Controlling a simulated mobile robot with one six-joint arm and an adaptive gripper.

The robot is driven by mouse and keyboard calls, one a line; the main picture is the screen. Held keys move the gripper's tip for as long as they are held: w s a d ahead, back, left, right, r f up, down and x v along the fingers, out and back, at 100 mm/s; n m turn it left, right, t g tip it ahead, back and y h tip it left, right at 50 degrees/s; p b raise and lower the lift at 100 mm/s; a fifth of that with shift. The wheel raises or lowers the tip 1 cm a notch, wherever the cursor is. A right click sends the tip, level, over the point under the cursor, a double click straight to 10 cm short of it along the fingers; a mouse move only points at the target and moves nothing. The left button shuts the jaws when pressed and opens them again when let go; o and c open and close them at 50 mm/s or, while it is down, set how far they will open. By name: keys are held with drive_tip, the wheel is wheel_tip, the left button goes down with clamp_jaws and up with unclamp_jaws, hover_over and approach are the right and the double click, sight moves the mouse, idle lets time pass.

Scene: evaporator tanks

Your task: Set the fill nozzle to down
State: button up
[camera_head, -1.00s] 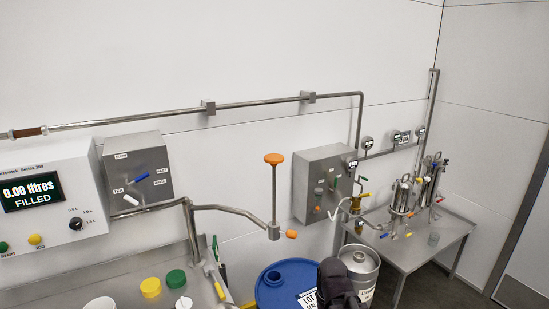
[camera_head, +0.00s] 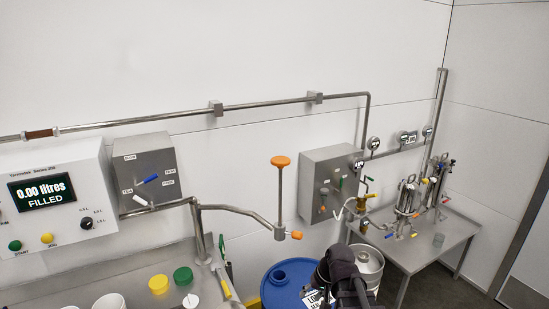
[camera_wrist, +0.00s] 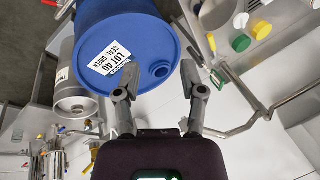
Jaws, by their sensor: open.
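The fill nozzle (camera_head: 280,195) hangs at the end of a swing pipe in the head view. It is an upright steel rod with an orange knob on top and a small orange tip pointing right at its bottom. It stands above the blue drum (camera_head: 288,284). My gripper (camera_wrist: 157,72) is open and empty in the wrist view, its fingers in front of the blue drum's lower edge. In the head view my dark wrist shows right of the drum, below and right of the nozzle. The nozzle itself is not clear in the wrist view, where a bent pipe (camera_wrist: 245,88) runs at right.
A steel keg (camera_head: 369,262) stands right of the drum. A filling panel (camera_head: 60,195) reading 0.00 litres FILLED is at left. A bench with yellow (camera_head: 158,284) and green (camera_head: 183,275) caps is below it. Grey valve boxes hang on the wall. A table with steel vessels stands at right.

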drive_tip(key=w+a+r+m+t+y+p, duration=0.1)
drive_tip(key=w+a+r+t+y+p, duration=0.2)
drive_tip(key=w+r, duration=0.4)
drive_tip(key=m+t+y+p, duration=0.6)
drive_tip(key=m+t+p, duration=0.1)
drive_tip(key=m+t, duration=0.1)
approach(274, 160)
drive_tip(key=v, duration=0.4)
drive_tip(key=shift+s+f, duration=0.1)
drive_tip(key=shift+f, duration=0.15)
drive_tip(key=shift+a, duration=0.2)
drive_tip(key=x, duration=1.3)
drive_tip(key=shift+w+a+f, duration=0.1)
drive_tip(key=shift+w, duration=0.25)
clamp_jaws()
